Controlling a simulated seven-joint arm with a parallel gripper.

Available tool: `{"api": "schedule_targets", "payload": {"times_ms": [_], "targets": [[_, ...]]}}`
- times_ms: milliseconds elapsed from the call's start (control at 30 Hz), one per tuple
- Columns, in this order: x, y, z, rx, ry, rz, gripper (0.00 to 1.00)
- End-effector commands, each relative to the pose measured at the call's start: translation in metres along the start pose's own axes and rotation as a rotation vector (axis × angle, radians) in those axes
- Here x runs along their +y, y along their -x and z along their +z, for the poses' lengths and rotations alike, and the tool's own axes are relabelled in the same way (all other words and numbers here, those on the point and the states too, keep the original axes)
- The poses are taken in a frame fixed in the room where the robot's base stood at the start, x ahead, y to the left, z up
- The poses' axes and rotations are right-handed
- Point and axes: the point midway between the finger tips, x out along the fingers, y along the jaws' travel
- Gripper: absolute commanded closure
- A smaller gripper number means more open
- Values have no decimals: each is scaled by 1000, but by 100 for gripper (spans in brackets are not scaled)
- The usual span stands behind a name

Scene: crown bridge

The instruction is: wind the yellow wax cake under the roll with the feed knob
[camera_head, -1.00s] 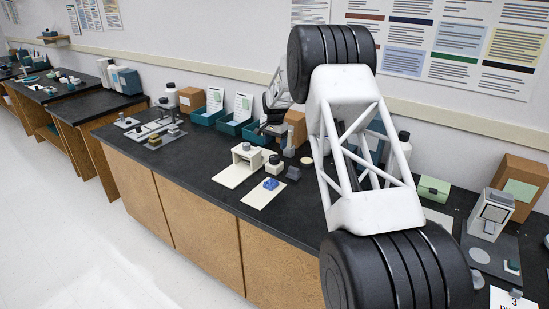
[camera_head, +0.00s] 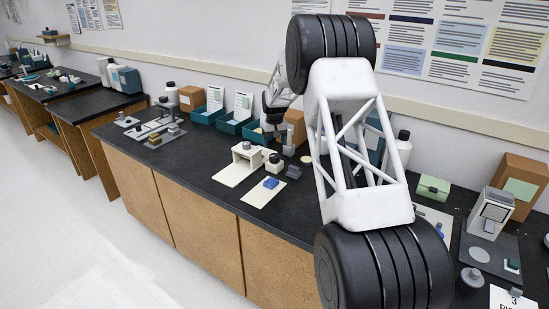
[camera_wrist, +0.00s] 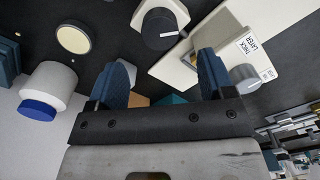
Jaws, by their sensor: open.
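A small yellowish block (camera_head: 154,141), possibly the wax cake, sits on the pale long-based apparatus (camera_head: 140,131) at the left of the bench in the head view. I cannot make out a roll or feed knob there for certain. My gripper (camera_head: 272,130) hangs over the back of the bench, right of that apparatus, partly hidden among the teal trays. In the wrist view my gripper (camera_wrist: 163,62) is open and empty, its two blue-grey fingers apart. Beyond them are a black knob (camera_wrist: 160,28) on a pale block and a cream stand labelled "THICK LAYER" with a grey knob (camera_wrist: 245,76).
Teal trays (camera_head: 229,125) with cards line the back. A cream stand (camera_head: 245,158) and a pale board with a blue piece (camera_head: 270,184) stand at the middle front. A white cylinder with a blue end (camera_wrist: 45,92) is beside my gripper. Bare bench lies left of the stand.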

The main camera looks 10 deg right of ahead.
Motion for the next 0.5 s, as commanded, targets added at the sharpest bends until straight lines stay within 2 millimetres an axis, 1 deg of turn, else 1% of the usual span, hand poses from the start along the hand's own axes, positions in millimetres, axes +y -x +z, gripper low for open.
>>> {"api": "schedule_targets", "payload": {"times_ms": [333, 500], "targets": [[0, -2, 0, -1, -2, 0, 25], [0, -10, 0, -1, -2, 0, 25]]}}
